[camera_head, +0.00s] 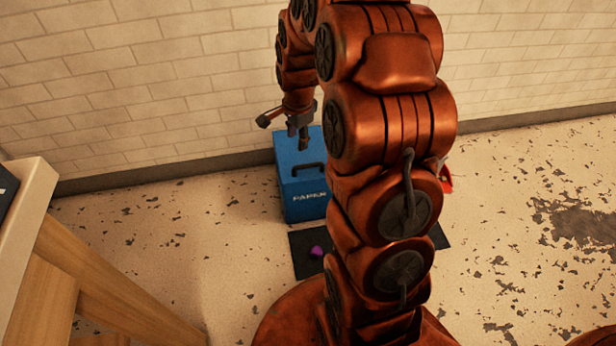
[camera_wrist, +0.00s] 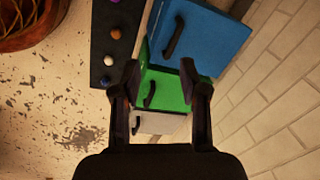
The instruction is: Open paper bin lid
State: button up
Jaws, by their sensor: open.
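The blue paper bin (camera_head: 304,178) stands against the wall, lettered PAPER on its front, with its lid closed. Its black lid handle (camera_head: 306,170) lies across the top. In the wrist view the blue lid (camera_wrist: 212,38) is at the top, with its handle (camera_wrist: 173,37) left of centre. My gripper (camera_head: 300,137) is above the bins, pointing down, and appears empty. In the wrist view my gripper (camera_wrist: 160,78) is open, its fingers spread over the neighbouring green bin (camera_wrist: 172,92) and apart from the blue bin's handle. My arm hides much of the scene in the head view.
A white-grey bin (camera_wrist: 160,122) lies beyond the green one. A black mat (camera_wrist: 101,45) with several small items, one orange (camera_wrist: 116,34), runs along the bin fronts. A wooden table (camera_head: 45,225) stands at left. The brick wall (camera_wrist: 272,85) is close behind the bins.

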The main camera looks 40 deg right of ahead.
aim_at(308, 165)
jog(key=w+d+f+m+b, duration=0.1)
jog(key=w+d+f+b, duration=0.1)
jog(key=f, duration=0.5)
jog(key=w+d+f+m+b, duration=0.1)
jog(key=d+f+m+b, duration=0.1)
jog(key=f, duration=0.5)
jog(key=w+d+f+m+b, duration=0.1)
jog(key=w+d+f+b, duration=0.1)
jog(key=f, duration=0.5)
jog(key=shift+w+d+f+b, duration=0.1)
jog(key=shift+w+d+b, duration=0.2)
jog(key=shift+b, duration=0.4)
jog(key=shift+w+d+b, duration=0.1)
jog(key=shift+d+b, duration=0.25)
jog(key=shift+b, duration=0.35)
grip_shut()
